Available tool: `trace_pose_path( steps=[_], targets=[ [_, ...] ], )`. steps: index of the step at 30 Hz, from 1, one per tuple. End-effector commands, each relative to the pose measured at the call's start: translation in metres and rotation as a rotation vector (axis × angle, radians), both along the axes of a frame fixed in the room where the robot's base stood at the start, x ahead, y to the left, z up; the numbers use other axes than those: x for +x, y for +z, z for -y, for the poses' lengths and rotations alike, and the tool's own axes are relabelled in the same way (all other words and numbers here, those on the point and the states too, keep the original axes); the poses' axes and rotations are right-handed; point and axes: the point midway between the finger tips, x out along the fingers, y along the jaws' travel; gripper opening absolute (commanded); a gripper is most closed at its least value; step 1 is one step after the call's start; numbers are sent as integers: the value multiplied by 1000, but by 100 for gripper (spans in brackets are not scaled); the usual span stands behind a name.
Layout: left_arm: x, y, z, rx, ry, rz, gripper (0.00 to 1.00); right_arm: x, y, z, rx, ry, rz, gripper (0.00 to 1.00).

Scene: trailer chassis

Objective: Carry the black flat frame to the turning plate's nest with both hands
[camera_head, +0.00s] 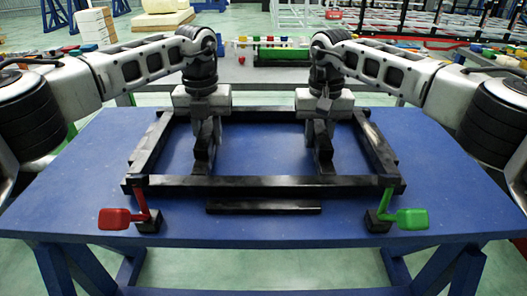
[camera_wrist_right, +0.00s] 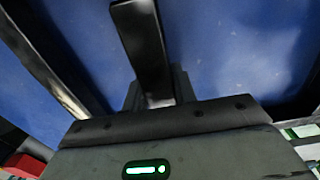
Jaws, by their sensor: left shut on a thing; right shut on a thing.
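The black flat frame (camera_head: 265,184) is level over the blue top (camera_head: 400,226) in the head view. I cannot tell whether it touches that top. My left gripper (camera_head: 205,160) reaches down inside the frame's outline, left of centre, and is shut on part of it. My right gripper (camera_head: 323,162) is shut on the frame right of centre. In the right wrist view a dark bar (camera_wrist_right: 145,45) runs up from the right gripper's body. The exact grip spots are hidden. I cannot make out the turning plate's nest for certain.
A red-handled clamp (camera_head: 115,218) stands by the frame's near left corner, and a green-handled one (camera_head: 411,218) by its near right corner. A short black strip (camera_head: 263,207) lies along the near side. A grey bench with coloured parts (camera_head: 268,50) stands behind.

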Motion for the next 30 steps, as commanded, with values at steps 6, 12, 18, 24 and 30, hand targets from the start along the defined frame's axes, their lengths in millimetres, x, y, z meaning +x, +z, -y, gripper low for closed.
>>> trace_pose_path(
  steps=[6, 12, 18, 24, 30],
  targets=[
    [0, -9, 1, -1, -1, 1, 0, 1, -9, 0, 2, -2, 4, 0],
    [0, -10, 0, 0, -1, 0, 49, 0, -10, 0, 1, -1, 2, 49],
    [0, -10, 0, 0, 0, 0, 49, 0, -10, 0, 0, -1, 1, 49],
    [0, -8, 0, 0, 0, 2, 49, 0, -9, 0, 0, 0, 1, 49],
    [1, 19, 0, -1, 0, 5, 49, 0, -9, 0, 0, 0, 1, 49]
  ],
)
